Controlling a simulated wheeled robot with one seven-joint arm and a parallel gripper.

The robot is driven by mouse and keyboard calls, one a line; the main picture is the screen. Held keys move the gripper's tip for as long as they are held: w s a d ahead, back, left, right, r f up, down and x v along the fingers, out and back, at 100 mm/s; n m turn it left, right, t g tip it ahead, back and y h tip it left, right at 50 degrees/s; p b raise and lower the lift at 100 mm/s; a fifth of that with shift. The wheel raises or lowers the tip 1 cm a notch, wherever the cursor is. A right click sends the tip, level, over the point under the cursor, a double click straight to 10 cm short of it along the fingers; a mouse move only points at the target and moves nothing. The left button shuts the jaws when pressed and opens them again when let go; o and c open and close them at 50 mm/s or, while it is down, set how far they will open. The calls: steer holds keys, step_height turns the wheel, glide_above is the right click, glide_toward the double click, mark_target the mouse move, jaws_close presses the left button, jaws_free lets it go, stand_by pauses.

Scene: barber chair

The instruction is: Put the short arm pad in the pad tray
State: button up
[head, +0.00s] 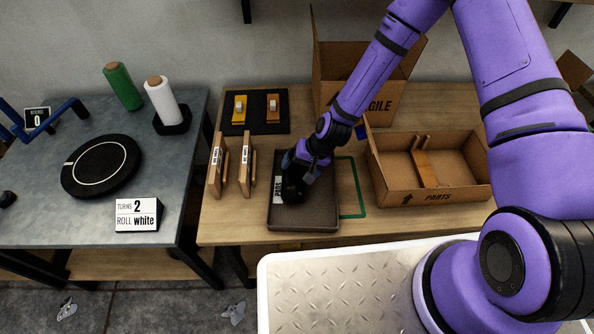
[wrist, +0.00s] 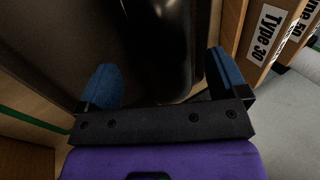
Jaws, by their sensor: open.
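The pad tray (head: 318,219) is a dark, shallow tray with a white label on its left side, on the wooden table. My gripper (head: 297,172) is low over the tray, pointing down. In the wrist view my gripper (wrist: 160,75) has its two blue fingers wide apart. A glossy black padded piece (wrist: 160,40), which looks like the short arm pad, lies in front of and between the fingers, with gaps at both sides. In the head view this black piece (head: 292,190) shows in the tray, partly hidden by my gripper. Its full length cannot be seen.
Two upright labelled wooden holders (head: 246,170) stand close left of the tray. A cardboard parts box (head: 440,197) with a wooden piece is at the right. A taller cardboard box (head: 335,70) stands behind. A green outline (head: 352,190) marks table right of the tray.

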steer(key=v, duration=0.9)
steer(key=shift+a, duration=0.1)
